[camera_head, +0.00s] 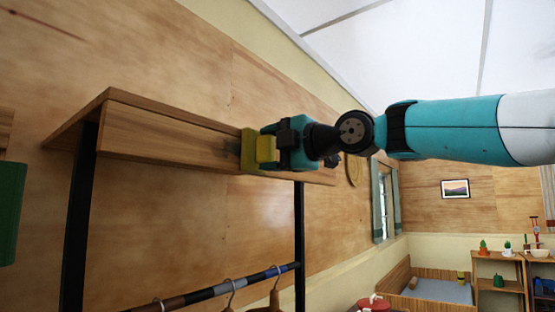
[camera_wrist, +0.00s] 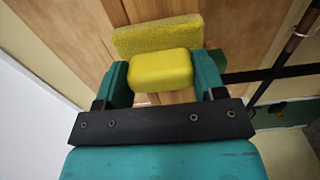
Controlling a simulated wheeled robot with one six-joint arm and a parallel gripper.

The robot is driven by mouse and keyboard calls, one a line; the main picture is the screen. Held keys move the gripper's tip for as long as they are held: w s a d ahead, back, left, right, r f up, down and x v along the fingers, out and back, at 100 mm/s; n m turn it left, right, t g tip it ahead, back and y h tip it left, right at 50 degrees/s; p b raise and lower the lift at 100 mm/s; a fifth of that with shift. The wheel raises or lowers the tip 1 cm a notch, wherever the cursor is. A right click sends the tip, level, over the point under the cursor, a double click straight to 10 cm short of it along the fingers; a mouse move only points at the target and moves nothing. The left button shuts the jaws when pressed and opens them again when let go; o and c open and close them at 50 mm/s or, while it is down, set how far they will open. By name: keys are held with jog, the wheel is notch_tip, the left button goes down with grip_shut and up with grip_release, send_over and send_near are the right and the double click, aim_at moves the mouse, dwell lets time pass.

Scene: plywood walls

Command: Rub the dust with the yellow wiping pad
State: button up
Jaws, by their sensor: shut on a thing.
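The yellow wiping pad (camera_head: 249,150) is at the front face of the wooden shelf board (camera_head: 165,136) in the head view. It also shows in the wrist view (camera_wrist: 160,70), with its flat side toward the wood and its block-shaped grip between my fingers. My gripper (camera_head: 270,148) is shut on this grip. The pad looks pressed to or very near the board; contact is hard to tell. Any part behind the pad is hidden.
The shelf stands on black posts (camera_head: 80,220) against a plywood wall. A rail (camera_head: 255,276) with hangers runs below the board. A green object (camera_head: 10,212) is at the left edge. A bed (camera_head: 430,288) and a small shelf with plants (camera_head: 497,262) are far right.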

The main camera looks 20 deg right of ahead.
jog(key=shift+s+a+b, duration=1)
jog(key=shift+a, duration=0.45)
jog(key=shift+s+a+b, duration=0.95)
jog(key=shift+s+a, duration=0.05)
jog(key=shift+a, duration=0.5)
jog(key=shift+s+a+b, duration=1)
jog(key=shift+a, duration=0.45)
jog(key=shift+w+d+p, duration=0.15)
jog(key=shift+w+d, duration=0.5)
jog(key=shift+d, duration=0.3)
jog(key=shift+w+d+p, duration=0.1)
jog(key=shift+w+d, duration=0.55)
jog(key=shift+d, duration=0.3)
jog(key=shift+w+d+p, duration=0.15)
jog(key=shift+w+d, duration=0.5)
jog(key=shift+d, duration=0.3)
jog(key=w+d+p, duration=0.1)
jog(key=w+d, duration=0.3)
jog(key=d, duration=0.1)
jog(key=shift+d+p, duration=0.25)
jog(key=shift+p, duration=0.05)
jog(key=shift+b+v, duration=1.1)
jog(key=shift+v, duration=1.85)
jog(key=b+v, duration=0.1)
jog(key=v, duration=0.2)
